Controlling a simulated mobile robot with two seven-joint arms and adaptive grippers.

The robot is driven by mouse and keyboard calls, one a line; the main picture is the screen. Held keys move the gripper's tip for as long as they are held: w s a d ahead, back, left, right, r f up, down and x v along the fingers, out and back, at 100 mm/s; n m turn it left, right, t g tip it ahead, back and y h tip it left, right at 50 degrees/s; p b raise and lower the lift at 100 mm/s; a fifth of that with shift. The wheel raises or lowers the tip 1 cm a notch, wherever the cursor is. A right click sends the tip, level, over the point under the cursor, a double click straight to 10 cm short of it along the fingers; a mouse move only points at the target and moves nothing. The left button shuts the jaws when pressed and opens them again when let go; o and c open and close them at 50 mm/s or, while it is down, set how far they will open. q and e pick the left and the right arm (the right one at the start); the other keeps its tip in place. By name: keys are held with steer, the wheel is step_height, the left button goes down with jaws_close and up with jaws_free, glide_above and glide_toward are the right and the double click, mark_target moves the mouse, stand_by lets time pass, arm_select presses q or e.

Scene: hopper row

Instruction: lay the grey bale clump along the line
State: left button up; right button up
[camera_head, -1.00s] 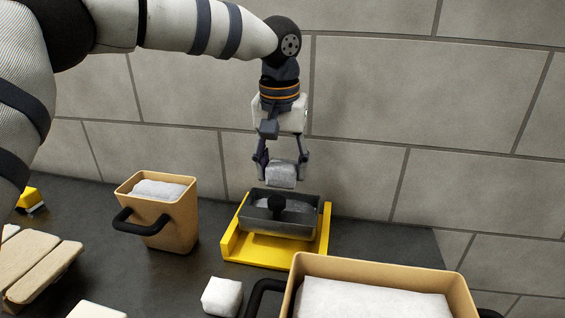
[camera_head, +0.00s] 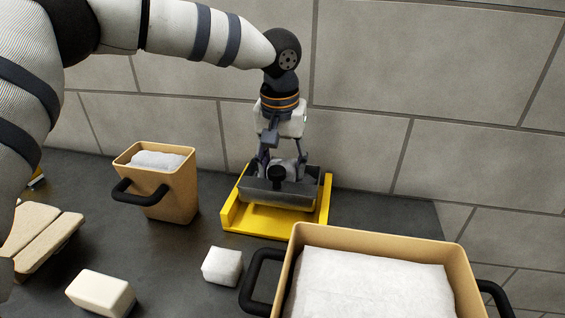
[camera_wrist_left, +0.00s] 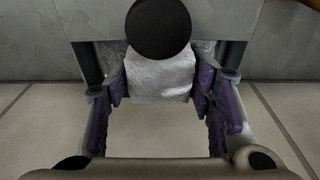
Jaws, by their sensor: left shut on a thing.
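The grey bale clump (camera_wrist_left: 160,82) is a pale, crinkled block between the fingers of my left gripper (camera_wrist_left: 158,98) in the left wrist view. In the head view, my left gripper (camera_head: 282,170) points down into a dark grey hopper tray (camera_head: 285,197) with a black knob on its front. The gripper is shut on the clump. The tray's front wall and knob hide most of the clump and fingertips there, so I cannot tell whether it touches the tray's contents. My right gripper is not in view.
The tray sits in a yellow cradle (camera_head: 228,228) near the tiled wall. A tan bin (camera_head: 180,203) stands left. A larger tan bin (camera_head: 455,268) is at front right. A white block (camera_head: 222,265), a cream block (camera_head: 100,292) and wooden planks (camera_head: 38,240) lie on the dark counter.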

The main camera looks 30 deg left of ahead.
arm_select(q)
steer(key=shift+f, duration=0.2)
steer(key=shift+f, duration=0.4)
steer(key=o, duration=1)
steer(key=shift+o, duration=0.2)
steer(key=shift+r, duration=0.1)
steer(key=shift+s+r, duration=0.2)
steer(key=shift+r, duration=1.2)
step_height(320, 180, up, 12)
steer(key=s, duration=0.1)
steer(key=shift+s+d, duration=0.2)
